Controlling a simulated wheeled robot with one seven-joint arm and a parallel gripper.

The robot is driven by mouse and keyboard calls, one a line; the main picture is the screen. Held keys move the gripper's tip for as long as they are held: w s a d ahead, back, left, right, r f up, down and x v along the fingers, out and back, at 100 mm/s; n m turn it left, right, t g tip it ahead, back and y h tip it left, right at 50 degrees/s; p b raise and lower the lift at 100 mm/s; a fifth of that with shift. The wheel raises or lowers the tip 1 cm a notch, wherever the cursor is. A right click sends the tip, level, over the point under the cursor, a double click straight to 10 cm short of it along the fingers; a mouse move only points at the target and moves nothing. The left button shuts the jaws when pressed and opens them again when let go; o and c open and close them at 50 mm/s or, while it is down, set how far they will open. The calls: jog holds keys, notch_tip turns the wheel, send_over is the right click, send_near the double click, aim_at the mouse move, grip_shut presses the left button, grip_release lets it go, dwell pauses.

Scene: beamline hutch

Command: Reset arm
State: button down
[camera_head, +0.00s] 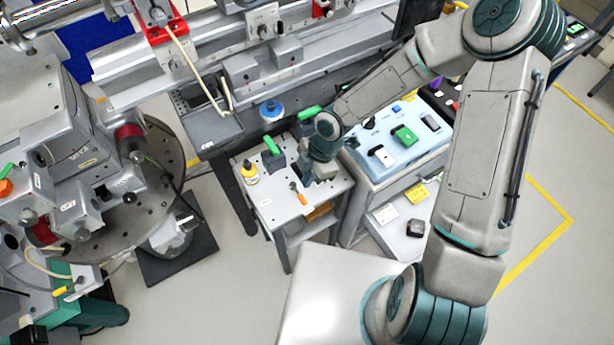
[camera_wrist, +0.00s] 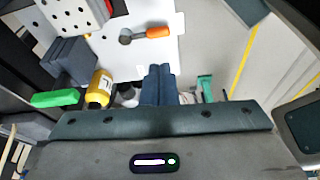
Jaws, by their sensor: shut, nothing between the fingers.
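My gripper (camera_head: 313,176) hangs over the right part of a small white-topped cart (camera_head: 262,206) in the head view, with my arm reaching in from the upper right. In the wrist view my gripper (camera_wrist: 158,72) has its two dark fingers pressed together, with nothing between them. A tool with an orange handle (camera_head: 300,196) lies on the cart top close to the fingers; it also shows ahead of them in the wrist view (camera_wrist: 157,32). The height of the fingertips above the cart is hard to judge.
A yellow bottle (camera_head: 250,173) and a grey block with a green handle (camera_head: 271,147) stand on the cart. A blue panel (camera_head: 376,135) with switches sits to the right. A rail bench (camera_head: 290,75) runs behind. Floor (camera_head: 215,290) is open at the front left.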

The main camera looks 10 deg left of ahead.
dwell(0.4)
jog(key=w+d+r+m+t+h, duration=0.35)
jog(key=d+r+m, duration=0.75)
jog(key=d+r, duration=0.4)
jog(key=s+d+r+m+t, duration=0.1)
jog(key=s+d+r+m, duration=0.4)
jog(key=r+m, duration=0.2)
jog(key=s+d+r+m+t, duration=0.1)
jog(key=s+d+r+m, duration=0.3)
jog(key=r+m, duration=0.4)
jog(key=shift+s+d+t+y, duration=0.35)
jog(key=shift+s+d, duration=0.05)
jog(key=shift+d, duration=0.15)
jog(key=shift+s+d, duration=0.1)
